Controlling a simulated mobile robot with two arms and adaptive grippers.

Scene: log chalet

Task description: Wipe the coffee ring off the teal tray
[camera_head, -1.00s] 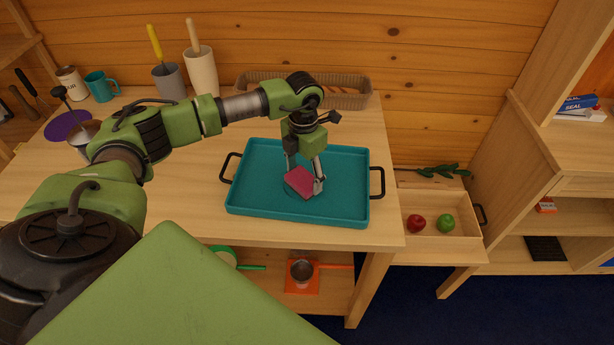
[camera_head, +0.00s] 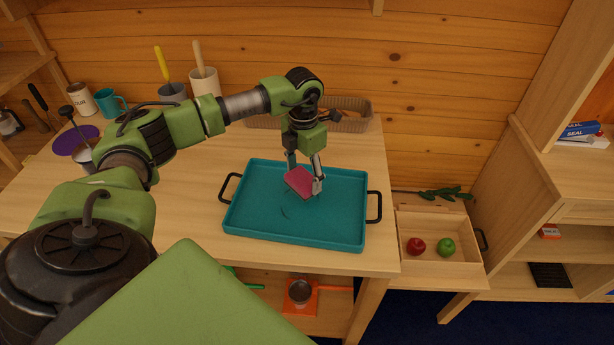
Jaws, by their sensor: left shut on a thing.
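The teal tray (camera_head: 243,222) with black handles lies on the wooden table. My left gripper (camera_head: 304,182) is shut on a pink-red sponge (camera_head: 299,184) over the back middle of the tray. The sponge looks tilted and seems raised off the tray floor, though the gap is hard to judge. A faint dark arc, part of the coffee ring (camera_head: 284,212), shows on the tray floor just in front of the sponge. The sponge may hide some of the ring. My right gripper is not in view.
A wicker basket (camera_head: 354,125) stands behind the tray by the wall. Several cups and containers, one a teal mug (camera_head: 107,103), stand at the back left. An open drawer (camera_head: 430,264) with a red apple and a green apple is right of the table. Table left of the tray is clear.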

